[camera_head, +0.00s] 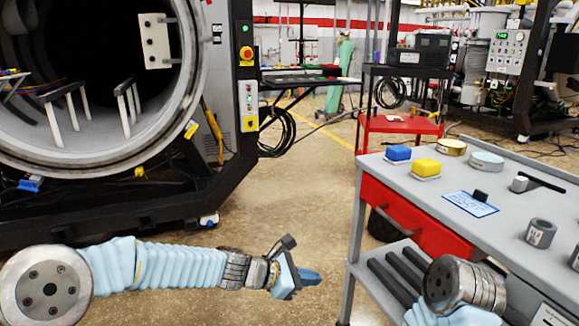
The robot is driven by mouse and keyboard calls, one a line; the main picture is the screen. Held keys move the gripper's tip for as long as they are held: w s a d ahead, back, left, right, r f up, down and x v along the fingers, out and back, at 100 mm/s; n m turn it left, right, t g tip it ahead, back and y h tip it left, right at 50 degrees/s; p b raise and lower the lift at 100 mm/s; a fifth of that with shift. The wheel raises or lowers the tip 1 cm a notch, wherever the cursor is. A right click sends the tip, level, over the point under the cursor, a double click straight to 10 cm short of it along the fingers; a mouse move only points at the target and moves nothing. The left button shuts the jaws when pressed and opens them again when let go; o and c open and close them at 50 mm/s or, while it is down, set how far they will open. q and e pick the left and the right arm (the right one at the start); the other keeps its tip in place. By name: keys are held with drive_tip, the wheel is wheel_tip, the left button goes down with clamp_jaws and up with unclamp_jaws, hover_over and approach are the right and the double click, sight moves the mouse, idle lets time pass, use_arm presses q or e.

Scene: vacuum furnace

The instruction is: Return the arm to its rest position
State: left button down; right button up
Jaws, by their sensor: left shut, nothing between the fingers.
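My left arm comes in from the lower left in a light blue sleeve and reaches across the bottom of the view. My left gripper (298,275) is shut and empty, held over the floor just left of the grey cart. Its blue fingers point right, toward the cart's leg. Part of my right arm (461,287) shows at the lower right, in front of the cart. My right gripper is out of view.
The grey cart (430,189) at right holds a blue block (398,153), a yellow block (426,168), tape rolls and a blue card. Its red drawer (415,217) faces me. The open round furnace (120,160) stands at left. Floor between them is clear.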

use_arm(q)
drive_tip(key=s+a+f+m+g+y, duration=0.1)
drive_tip(key=s+a+f+m+y, duration=0.2)
drive_tip(key=f, duration=0.5)
drive_tip(key=s+a+f+m+y, duration=0.1)
drive_tip(key=s+a+f+m, duration=0.25)
drive_tip(key=a+f, duration=0.4)
drive_tip(key=s+a+f+m+g+y, duration=0.1)
drive_tip(key=s+a+f+m+y, duration=0.2)
drive_tip(key=f, duration=0.7)
drive_tip(key=s+a+f+m, duration=0.2)
drive_tip(key=s+f+m, duration=0.2)
drive_tip(key=s, duration=0.3)
drive_tip(key=s+a+f+m+g, duration=0.1)
drive_tip(key=s+a+f+m, duration=0.2)
drive_tip(key=s, duration=0.5)
drive_tip(key=shift+a+f+m+g, duration=0.25)
drive_tip(key=shift+f+m+g, duration=0.05)
drive_tip(key=shift+f+m, duration=0.15)
